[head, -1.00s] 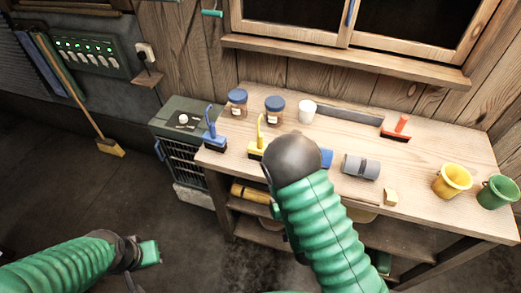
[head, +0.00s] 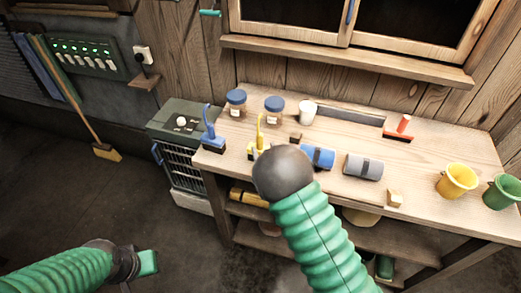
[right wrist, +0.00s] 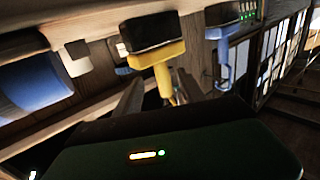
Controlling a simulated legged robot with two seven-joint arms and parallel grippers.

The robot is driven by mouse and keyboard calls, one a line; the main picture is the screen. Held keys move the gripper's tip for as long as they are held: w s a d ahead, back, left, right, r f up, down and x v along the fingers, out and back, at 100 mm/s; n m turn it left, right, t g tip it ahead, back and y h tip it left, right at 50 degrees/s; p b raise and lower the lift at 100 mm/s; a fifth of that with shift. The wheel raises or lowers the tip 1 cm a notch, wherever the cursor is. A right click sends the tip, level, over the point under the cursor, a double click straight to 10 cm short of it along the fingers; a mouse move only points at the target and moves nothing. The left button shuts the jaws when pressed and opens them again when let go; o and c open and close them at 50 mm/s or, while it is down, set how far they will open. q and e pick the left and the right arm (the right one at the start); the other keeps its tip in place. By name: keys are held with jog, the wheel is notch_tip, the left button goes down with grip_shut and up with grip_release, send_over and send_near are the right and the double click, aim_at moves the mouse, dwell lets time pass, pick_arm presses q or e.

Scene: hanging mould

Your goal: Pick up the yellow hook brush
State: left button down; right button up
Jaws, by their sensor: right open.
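The yellow hook brush (head: 260,130) stands on the workbench near its left end, its hooked handle pointing up. My dark wrist covers part of it. In the right wrist view the brush (right wrist: 171,62) appears upside down, with a dark bristle block. My right gripper (right wrist: 158,80) is open, with its two dark fingers on either side of the yellow handle. I cannot tell whether they touch it. In the head view the right gripper's fingers are mostly hidden behind the wrist. My left gripper (head: 147,262) is low at the left, away from the bench; its jaws are unclear.
A blue hook brush (head: 210,135) stands left of the yellow one. Two blue-lidded jars (head: 236,103), a white cup (head: 308,112), a blue roll (head: 320,157) and a grey roll (head: 363,167) are nearby. A red brush (head: 400,130) and two buckets (head: 457,181) stand further right.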

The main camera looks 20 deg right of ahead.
aim_at(261, 145)
jog(key=w, duration=0.4)
jog(key=shift+w+a+p, duration=0.25)
jog(key=shift+a+p, duration=0.1)
jog(key=shift+s+d, duration=0.1)
jog(key=shift+d, duration=0.1)
jog(key=c, duration=0.6)
jog(key=shift+a, duration=0.1)
grip_shut()
